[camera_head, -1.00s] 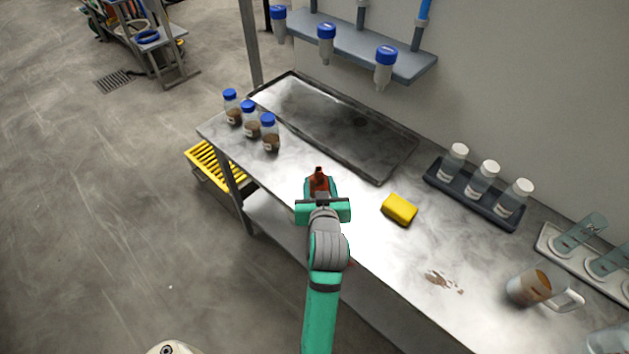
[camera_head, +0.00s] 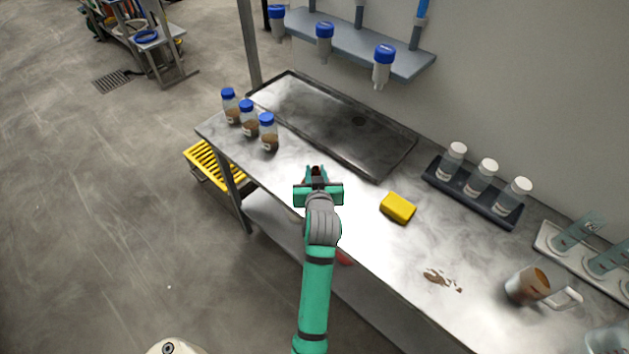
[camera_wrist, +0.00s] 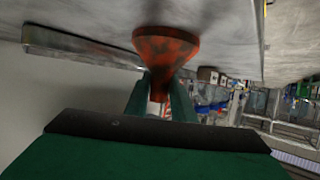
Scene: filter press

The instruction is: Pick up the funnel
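The rusty red-orange funnel (camera_wrist: 166,48) shows in the wrist view with its wide cone towards the steel table and its narrow neck between my fingers. In the head view only a small dark red part of it (camera_head: 316,172) shows; the rest is hidden by my gripper. My gripper (camera_head: 316,178) is at the table's near edge, left of the yellow sponge. In the wrist view its green fingers (camera_wrist: 160,98) stand close on both sides of the neck and look shut on it. I cannot tell whether the funnel touches the table.
Blue-capped jars (camera_head: 248,120) stand to the left. A shallow steel tray (camera_head: 375,172) lies behind the gripper. A yellow sponge (camera_head: 398,208) is close on the right. A dark rack (camera_head: 450,196) of white-capped bottles, a brown spill (camera_head: 441,279) and a jug (camera_head: 527,286) are farther right.

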